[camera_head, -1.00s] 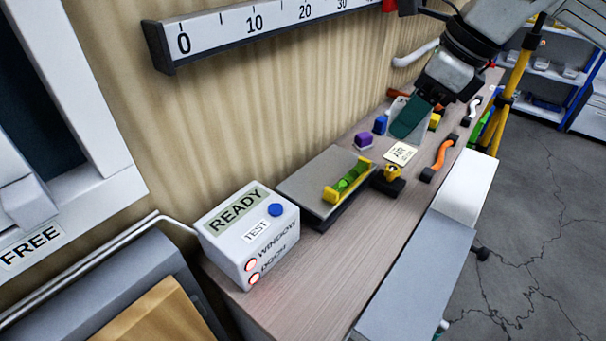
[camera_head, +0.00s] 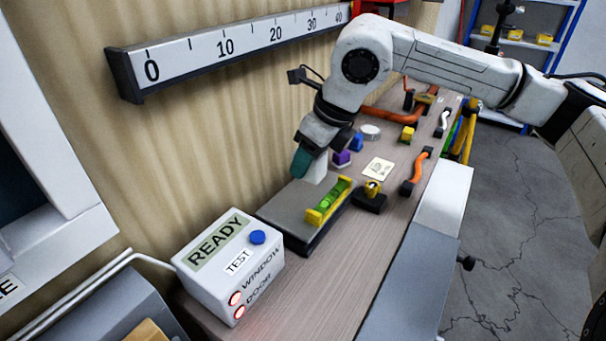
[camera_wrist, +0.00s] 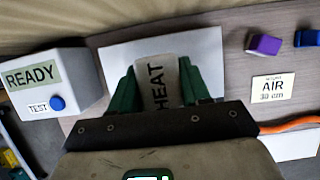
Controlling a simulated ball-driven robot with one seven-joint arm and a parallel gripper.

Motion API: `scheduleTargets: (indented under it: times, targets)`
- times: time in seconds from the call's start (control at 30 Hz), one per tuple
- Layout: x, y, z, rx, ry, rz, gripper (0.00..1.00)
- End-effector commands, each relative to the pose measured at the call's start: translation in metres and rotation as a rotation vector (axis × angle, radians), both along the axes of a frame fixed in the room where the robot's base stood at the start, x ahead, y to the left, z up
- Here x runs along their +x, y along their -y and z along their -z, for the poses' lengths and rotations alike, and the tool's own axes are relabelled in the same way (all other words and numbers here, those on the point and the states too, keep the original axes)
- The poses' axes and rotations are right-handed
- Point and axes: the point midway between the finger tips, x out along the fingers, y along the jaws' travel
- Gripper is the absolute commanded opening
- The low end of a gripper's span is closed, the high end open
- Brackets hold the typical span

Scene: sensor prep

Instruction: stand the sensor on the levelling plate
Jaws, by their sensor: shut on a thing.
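The sensor, a white block marked HEAT (camera_wrist: 158,85), is between the green fingers of my gripper (camera_wrist: 157,78) in the wrist view. In the head view my gripper (camera_head: 304,163) is over the far end of the levelling plate, and a white part of the sensor (camera_head: 317,170) shows beside the fingers. The levelling plate (camera_head: 278,214) is a grey slab on the bench; it also shows as a pale sheet in the wrist view (camera_wrist: 210,42). I cannot tell whether the sensor touches the plate.
A yellow-ended green spirit level (camera_head: 329,202) lies along the plate's right side. A white READY box (camera_head: 232,262) stands nearer. A yellow-topped black piece (camera_head: 370,197), an AIR card (camera_head: 378,169) and a purple block (camera_head: 341,158) are close by. A ruler (camera_head: 230,45) hangs on the wall.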

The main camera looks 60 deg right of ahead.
Motion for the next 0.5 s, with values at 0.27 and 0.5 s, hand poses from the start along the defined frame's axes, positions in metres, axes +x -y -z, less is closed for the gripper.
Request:
scheduleTargets:
  times: [0.27,0.5]
  targets:
    - [0.014,-0.003,0.016,0.001,0.0,-0.001,0.15]
    - [0.012,-0.002,0.045,0.0,0.001,0.0,0.15]
